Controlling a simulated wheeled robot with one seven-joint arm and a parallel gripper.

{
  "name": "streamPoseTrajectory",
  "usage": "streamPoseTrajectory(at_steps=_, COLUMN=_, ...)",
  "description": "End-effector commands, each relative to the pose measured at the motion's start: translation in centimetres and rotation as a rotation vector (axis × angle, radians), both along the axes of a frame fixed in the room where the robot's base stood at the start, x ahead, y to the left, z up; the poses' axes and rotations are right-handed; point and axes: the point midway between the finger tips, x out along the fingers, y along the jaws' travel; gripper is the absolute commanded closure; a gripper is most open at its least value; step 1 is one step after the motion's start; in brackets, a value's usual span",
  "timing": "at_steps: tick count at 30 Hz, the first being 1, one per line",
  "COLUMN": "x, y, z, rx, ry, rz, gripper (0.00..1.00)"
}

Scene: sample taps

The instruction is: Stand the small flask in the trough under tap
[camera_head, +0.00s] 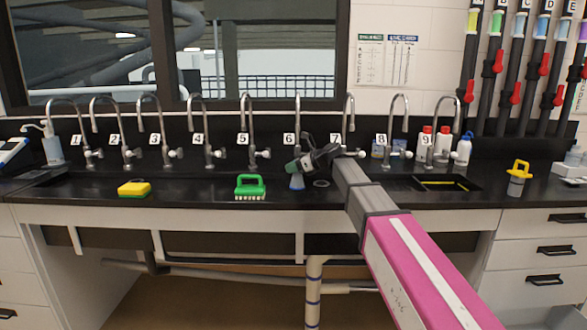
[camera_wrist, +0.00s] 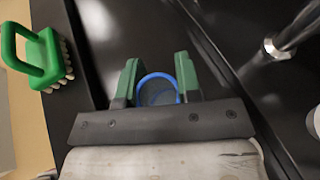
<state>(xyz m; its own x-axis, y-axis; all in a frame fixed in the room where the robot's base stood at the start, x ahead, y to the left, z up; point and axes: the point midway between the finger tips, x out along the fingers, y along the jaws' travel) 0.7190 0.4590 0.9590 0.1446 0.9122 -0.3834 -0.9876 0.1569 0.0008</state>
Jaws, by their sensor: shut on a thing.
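The small flask shows in the wrist view as a blue-rimmed clear vessel (camera_wrist: 158,91) between my green fingers. In the head view its bluish lower part (camera_head: 297,182) hangs below my gripper (camera_head: 293,167). My gripper is shut on the flask, near tap 6 (camera_head: 297,130) and left of tap 7 (camera_head: 348,130). The black trough (camera_head: 205,180) runs along the counter under the row of numbered taps. I cannot tell whether the flask's base touches the surface. The wrist view shows a metal tap base (camera_wrist: 280,47) to the right of my gripper.
A green brush (camera_head: 250,186) lies left of my gripper and also shows in the wrist view (camera_wrist: 40,58). A yellow sponge (camera_head: 134,189) lies farther left. A dark ring (camera_head: 321,183) is just right of the flask. A sink (camera_head: 445,183) and bottles (camera_head: 442,147) are at right.

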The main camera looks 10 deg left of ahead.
Motion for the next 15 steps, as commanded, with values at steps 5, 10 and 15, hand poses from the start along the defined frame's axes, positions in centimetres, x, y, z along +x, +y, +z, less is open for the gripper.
streamPoseTrajectory(at_steps=5, x=-0.04, y=-0.02, z=-0.07, rx=0.001, ry=-0.001, rz=0.0, gripper=0.91)
streamPoseTrajectory(at_steps=10, x=-0.05, y=-0.04, z=-0.29, rx=0.001, ry=0.0, rz=0.0, gripper=0.91)
streamPoseTrajectory(at_steps=15, x=-0.04, y=-0.04, z=-0.33, rx=0.001, ry=-0.001, rz=0.0, gripper=0.43)
